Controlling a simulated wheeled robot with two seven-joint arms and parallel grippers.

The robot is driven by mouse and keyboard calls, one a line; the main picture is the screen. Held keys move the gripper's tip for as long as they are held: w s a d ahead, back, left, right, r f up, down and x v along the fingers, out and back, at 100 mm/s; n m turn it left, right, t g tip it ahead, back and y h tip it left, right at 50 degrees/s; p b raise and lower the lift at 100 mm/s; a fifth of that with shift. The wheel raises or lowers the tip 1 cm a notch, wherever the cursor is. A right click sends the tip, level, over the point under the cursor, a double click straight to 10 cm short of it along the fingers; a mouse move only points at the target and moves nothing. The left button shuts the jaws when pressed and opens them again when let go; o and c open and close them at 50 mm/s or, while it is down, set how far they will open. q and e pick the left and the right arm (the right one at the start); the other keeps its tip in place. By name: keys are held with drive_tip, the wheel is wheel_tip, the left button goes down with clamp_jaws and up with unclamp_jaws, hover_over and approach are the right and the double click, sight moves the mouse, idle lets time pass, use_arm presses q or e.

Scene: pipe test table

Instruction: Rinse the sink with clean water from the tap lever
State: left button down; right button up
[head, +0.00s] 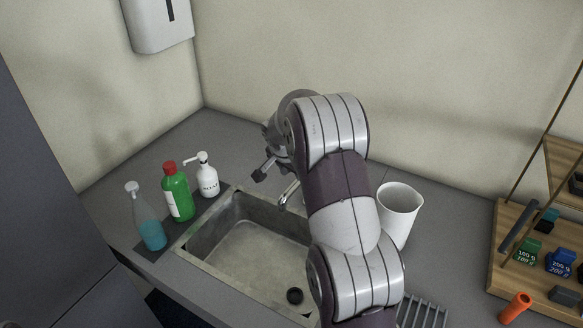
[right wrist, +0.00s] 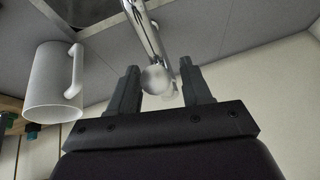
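The grey sink (head: 240,252) is set in the counter in the head view, with a dark round piece (head: 295,295) on its floor. I see no water stream. The chrome tap spout (head: 287,196) shows at its back edge; the rest of the tap is behind my right arm. My right gripper (head: 265,170) is over the back of the sink, by the tap. In the right wrist view its two fingers are apart, with the round end of the tap lever (right wrist: 156,79) between or just beyond them. I cannot tell contact. My left gripper is not in view.
A spray bottle (head: 147,220), a green bottle (head: 178,193) and a white pump bottle (head: 207,178) stand left of the sink. A white jug (head: 399,212) stands right of my arm. A wooden rack (head: 515,240) and an orange object (head: 515,308) are further right.

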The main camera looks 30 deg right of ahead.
drive_tip(key=b+v, duration=0.3)
drive_tip(key=v, duration=0.9)
drive_tip(key=shift+r, duration=0.35)
drive_tip(key=shift+s+a, duration=0.15)
drive_tip(key=s+a+f+n+g+y, duration=0.2)
drive_tip(key=s+a+f+n+y, duration=0.2)
drive_tip(key=s+a+f+n, duration=1)
drive_tip(key=s+a+f, duration=0.2)
drive_tip(key=s, duration=0.4)
drive_tip(key=shift+a+f, duration=0.3)
drive_tip(key=shift+f, duration=0.05)
